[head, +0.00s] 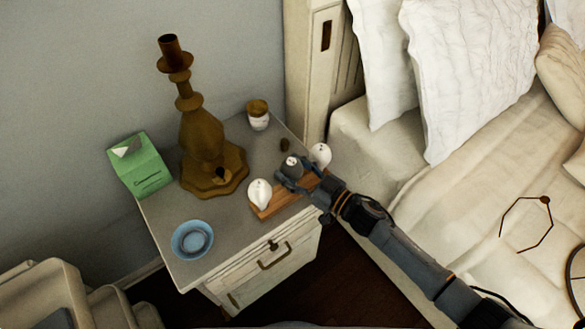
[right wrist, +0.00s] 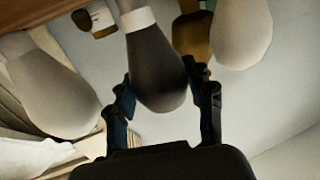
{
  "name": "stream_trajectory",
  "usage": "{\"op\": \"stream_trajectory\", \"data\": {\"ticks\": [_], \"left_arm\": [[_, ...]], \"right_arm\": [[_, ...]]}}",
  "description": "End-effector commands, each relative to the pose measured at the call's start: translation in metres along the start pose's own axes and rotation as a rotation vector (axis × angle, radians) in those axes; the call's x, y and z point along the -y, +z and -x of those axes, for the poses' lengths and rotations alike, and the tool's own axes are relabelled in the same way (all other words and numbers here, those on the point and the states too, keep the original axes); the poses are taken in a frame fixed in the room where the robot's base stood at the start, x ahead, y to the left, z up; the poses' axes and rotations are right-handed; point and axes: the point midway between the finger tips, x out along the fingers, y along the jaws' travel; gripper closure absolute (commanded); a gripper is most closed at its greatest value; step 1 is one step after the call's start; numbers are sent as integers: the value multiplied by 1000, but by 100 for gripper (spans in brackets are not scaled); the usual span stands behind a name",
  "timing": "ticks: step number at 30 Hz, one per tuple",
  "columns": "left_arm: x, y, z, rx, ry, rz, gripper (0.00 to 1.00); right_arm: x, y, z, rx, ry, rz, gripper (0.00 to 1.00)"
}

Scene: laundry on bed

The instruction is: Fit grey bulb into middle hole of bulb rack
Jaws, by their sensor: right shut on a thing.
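The wooden bulb rack (head: 265,212) lies on the nightstand near its front right edge, with a white bulb (head: 259,194) at its left end and another white bulb (head: 320,154) at its right end. The grey bulb (head: 292,161) is between them, over the middle of the rack. My right gripper (head: 289,175) is shut on the grey bulb. In the right wrist view the grey bulb (right wrist: 155,65), with a pale collar, is between my right fingers (right wrist: 163,100). Its lower end and the middle hole are hidden, so I cannot tell whether it is seated. My left gripper is not in view.
On the nightstand (head: 225,255) stand a brown lamp base (head: 205,140), a green carton (head: 140,167), a blue bowl (head: 192,240) and a small brown-and-white jar (head: 258,115). A small dark item (head: 284,145) lies behind the rack. The bed (head: 465,190) is at the right.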

Motion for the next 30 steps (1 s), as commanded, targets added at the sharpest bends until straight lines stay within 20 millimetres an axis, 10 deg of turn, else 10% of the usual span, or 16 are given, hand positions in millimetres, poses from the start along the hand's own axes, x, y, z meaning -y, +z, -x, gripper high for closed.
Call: {"op": "stream_trajectory", "data": {"ticks": [28,29,30], "left_arm": [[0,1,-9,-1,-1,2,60],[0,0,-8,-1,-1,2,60],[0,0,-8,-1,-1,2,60]], "right_arm": [[0,12,0,-1,0,-1,76],[0,11,0,-1,0,0,41],[0,11,0,-1,0,0,33]]}}
